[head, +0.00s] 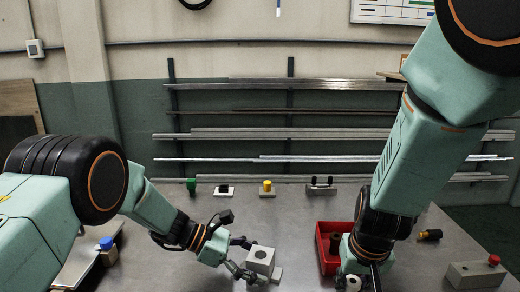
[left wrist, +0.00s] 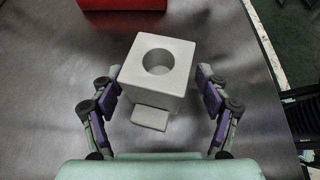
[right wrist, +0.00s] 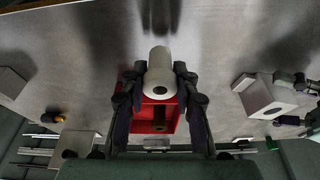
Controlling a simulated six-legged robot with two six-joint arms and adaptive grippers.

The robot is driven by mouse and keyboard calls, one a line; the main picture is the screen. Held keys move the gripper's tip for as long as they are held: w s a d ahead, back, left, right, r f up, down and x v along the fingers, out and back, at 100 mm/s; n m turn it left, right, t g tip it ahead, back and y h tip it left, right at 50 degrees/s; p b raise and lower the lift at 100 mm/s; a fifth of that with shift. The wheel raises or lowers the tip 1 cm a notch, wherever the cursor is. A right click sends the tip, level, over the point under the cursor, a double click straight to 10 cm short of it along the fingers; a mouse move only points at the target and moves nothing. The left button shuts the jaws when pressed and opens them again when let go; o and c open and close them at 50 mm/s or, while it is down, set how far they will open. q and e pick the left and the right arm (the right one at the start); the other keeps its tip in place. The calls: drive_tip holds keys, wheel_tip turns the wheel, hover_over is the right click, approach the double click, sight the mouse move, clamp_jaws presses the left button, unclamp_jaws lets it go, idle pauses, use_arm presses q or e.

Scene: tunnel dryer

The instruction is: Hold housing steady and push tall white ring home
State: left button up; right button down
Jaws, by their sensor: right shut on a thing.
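The housing (head: 261,258) is a light grey block with a round bore in its top and a small step at its foot. It stands upright on the table and shows in the left wrist view (left wrist: 172,88). My left gripper (head: 248,259) is open, with one finger on each side of the housing and a gap visible at both sides. The tall white ring (right wrist: 160,75) is a white tube. My right gripper (right wrist: 159,85) is shut on it, to the right of the housing in the head view, where the ring (head: 353,283) is partly hidden.
A red bin (head: 322,231) with a dark cylinder in it stands beside my right arm. A box with a red button (head: 475,274) is at right. A blue-topped part (head: 107,250) is at left. Several small fixtures line the table's back.

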use_arm(q)
drive_tip(key=c, duration=0.7)
drive_tip(key=o, duration=0.8)
drive_tip(key=shift+o, duration=0.2)
drive_tip(key=c, duration=1.1)
use_arm(e)
drive_tip(key=shift+w, duration=0.1)
